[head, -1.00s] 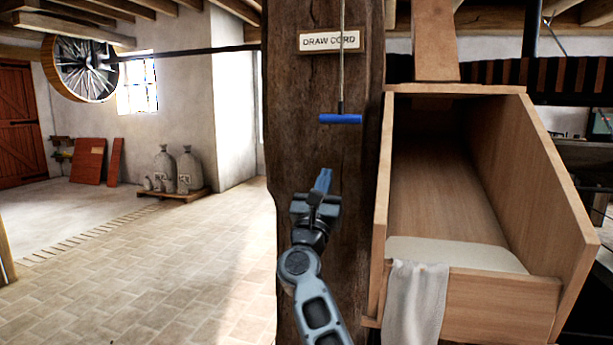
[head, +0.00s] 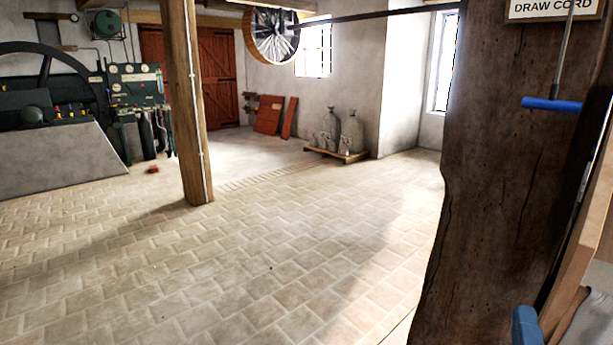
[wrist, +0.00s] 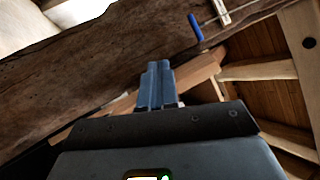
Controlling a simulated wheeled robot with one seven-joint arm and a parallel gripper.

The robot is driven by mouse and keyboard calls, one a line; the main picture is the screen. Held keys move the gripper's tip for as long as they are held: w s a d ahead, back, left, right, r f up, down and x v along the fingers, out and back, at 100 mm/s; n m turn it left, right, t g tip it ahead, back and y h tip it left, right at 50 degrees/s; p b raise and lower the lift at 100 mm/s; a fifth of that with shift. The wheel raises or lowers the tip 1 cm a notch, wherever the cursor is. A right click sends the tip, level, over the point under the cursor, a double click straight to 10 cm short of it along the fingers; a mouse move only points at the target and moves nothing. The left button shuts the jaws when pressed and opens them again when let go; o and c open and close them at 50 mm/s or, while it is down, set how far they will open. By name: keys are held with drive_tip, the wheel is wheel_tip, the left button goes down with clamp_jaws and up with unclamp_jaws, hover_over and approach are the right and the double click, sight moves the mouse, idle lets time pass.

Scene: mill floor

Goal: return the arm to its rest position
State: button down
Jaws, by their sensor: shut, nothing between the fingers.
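My gripper (wrist: 155,85) is shut and empty in the wrist view, its two blue fingers pressed together. In the head view only the blue fingertips (head: 525,325) show at the bottom right edge; the rest of my arm is out of the picture. The blue handle of the draw cord (head: 551,104) hangs at the upper right in front of the dark wooden post (head: 480,170). The handle also shows in the wrist view (wrist: 195,27), apart from my fingers.
The DRAW CORD sign (head: 553,8) is on the post. A wooden chute (head: 580,260) stands at the right edge. A lighter post (head: 186,110), machinery (head: 55,150) and sacks on a pallet (head: 345,156) stand farther back. The brick floor in the middle is clear.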

drive_tip(key=s+a+n+g+y+p, duration=0.1)
drive_tip(key=s+a+n+g+y, duration=0.1)
drive_tip(key=s+n, duration=0.6)
drive_tip(key=s+a+n+g+y+p, duration=0.2)
drive_tip(key=s+a+n+y, duration=0.2)
drive_tip(key=s, duration=1)
drive_tip(key=s+a+n+g+y+p, duration=0.2)
drive_tip(key=s+a+n, duration=0.3)
drive_tip(key=s+n, duration=0.6)
drive_tip(key=shift+s+a+n+g+y, duration=0.3)
drive_tip(key=shift+s+g+y, duration=0.05)
drive_tip(key=shift+g+y, duration=0.05)
drive_tip(key=shift+f, duration=0.1)
